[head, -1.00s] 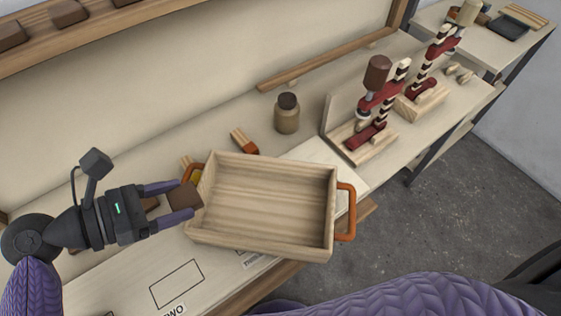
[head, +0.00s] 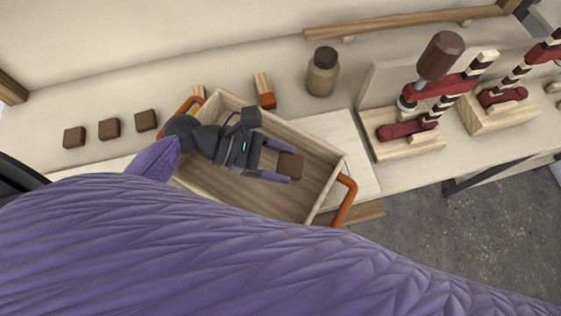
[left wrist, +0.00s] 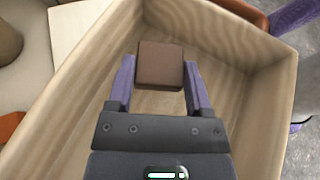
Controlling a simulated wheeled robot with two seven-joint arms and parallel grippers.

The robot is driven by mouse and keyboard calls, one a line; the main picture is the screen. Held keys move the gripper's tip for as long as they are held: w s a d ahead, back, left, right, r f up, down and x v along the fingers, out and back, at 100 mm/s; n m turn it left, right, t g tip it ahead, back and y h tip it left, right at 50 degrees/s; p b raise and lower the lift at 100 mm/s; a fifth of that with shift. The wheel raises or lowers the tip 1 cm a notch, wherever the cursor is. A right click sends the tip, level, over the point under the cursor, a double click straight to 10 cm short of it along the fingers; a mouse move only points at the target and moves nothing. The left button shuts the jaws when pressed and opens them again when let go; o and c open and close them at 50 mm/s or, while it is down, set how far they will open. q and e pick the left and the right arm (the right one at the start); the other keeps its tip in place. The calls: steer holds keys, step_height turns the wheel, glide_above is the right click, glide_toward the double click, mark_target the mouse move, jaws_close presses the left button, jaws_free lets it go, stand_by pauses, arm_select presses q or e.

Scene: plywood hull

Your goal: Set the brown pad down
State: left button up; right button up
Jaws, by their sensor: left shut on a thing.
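The brown pad (head: 290,165) is a small dark brown square block. My left gripper (head: 283,163) is shut on it, over the inside of the wooden tray (head: 325,152). In the left wrist view the pad (left wrist: 160,65) sits between the two purple fingers (left wrist: 160,85), with the tray's walls (left wrist: 240,45) around it. I cannot tell whether the pad touches the tray floor. The tray has orange handles (head: 345,203) at its ends. My right gripper does not show.
Several brown blocks (head: 109,128) lie in a row on the bench at left. A jar (head: 322,75), an orange-tipped wooden piece (head: 265,92) and red clamp fixtures (head: 405,130) stand behind and right of the tray. My purple arm covers the foreground.

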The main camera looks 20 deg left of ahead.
arm_select(q)
steer(key=shift+f, duration=0.85)
steer(key=shift+r, duration=0.2)
steer(key=shift+f, duration=0.6)
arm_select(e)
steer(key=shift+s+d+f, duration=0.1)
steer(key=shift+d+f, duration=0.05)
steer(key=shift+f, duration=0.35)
arm_select(q)
steer(key=o, duration=1.2)
steer(key=shift+o, duration=0.2)
steer(key=shift+r, duration=0.15)
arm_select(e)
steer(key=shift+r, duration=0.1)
arm_select(q)
steer(key=shift+r, duration=0.7)
steer(key=p+v, duration=0.2)
steer(key=v, duration=1)
steer(key=shift+f, duration=0.15)
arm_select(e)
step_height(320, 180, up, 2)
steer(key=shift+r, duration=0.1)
